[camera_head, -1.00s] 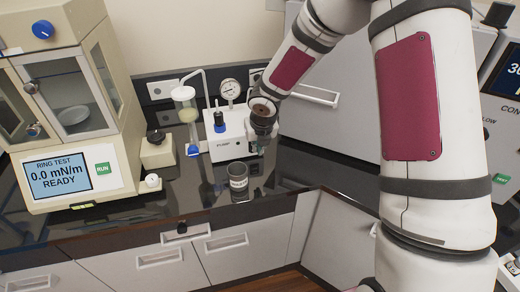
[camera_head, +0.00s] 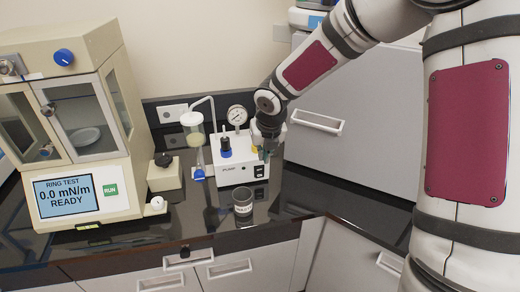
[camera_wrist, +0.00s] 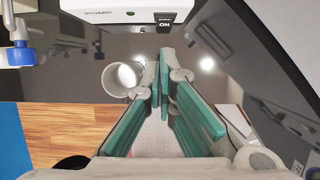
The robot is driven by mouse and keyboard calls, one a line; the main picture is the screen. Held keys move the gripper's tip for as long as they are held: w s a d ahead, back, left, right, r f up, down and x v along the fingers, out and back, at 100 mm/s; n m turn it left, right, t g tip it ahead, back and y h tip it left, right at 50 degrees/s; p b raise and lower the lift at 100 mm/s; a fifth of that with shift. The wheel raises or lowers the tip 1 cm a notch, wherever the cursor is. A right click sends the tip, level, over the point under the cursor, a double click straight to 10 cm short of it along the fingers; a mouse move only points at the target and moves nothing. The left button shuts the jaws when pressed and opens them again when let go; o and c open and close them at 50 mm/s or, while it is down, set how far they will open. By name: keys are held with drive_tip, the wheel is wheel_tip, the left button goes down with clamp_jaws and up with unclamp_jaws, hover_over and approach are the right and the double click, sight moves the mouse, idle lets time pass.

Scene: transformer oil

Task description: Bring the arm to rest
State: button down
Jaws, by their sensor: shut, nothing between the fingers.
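My gripper (camera_head: 264,152) hangs at the end of my arm in front of the right side of the white pump. In the wrist view its green-padded fingers (camera_wrist: 168,88) come together at their tips with nothing between them. A small grey waste cup (camera_head: 243,208) stands on the black counter below and left of the gripper, apart from it. In the wrist view the cup (camera_wrist: 108,78) shows just left of the fingertips, its opening bright.
The white pump (camera_head: 231,172) with gauge and tubing stands close behind the gripper. The ring test instrument (camera_head: 120,190), reading 0.0 mN/m READY, is at left. A grey cabinet (camera_head: 350,90) rises at right. The black counter (camera_head: 200,212) is mostly clear in front.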

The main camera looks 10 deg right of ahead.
drive_tip(key=s+d+r+m+h, duration=0.2)
drive_tip(key=s+d+r+m, duration=0.1)
drive_tip(key=s+r+m, duration=0.6)
drive_tip(key=s+d+r+m+h, duration=0.1)
drive_tip(key=s+d+r+m, duration=0.1)
drive_tip(key=s+r+m, duration=0.65)
drive_tip(key=s+a+r+m+t+y+b, duration=0.1)
drive_tip(key=s+a+m+y, duration=0.1)
drive_tip(key=s+m, duration=1)
drive_tip(key=m+y, duration=0.1)
drive_tip(key=m, duration=0.5)
drive_tip(key=shift+s, duration=0.4)
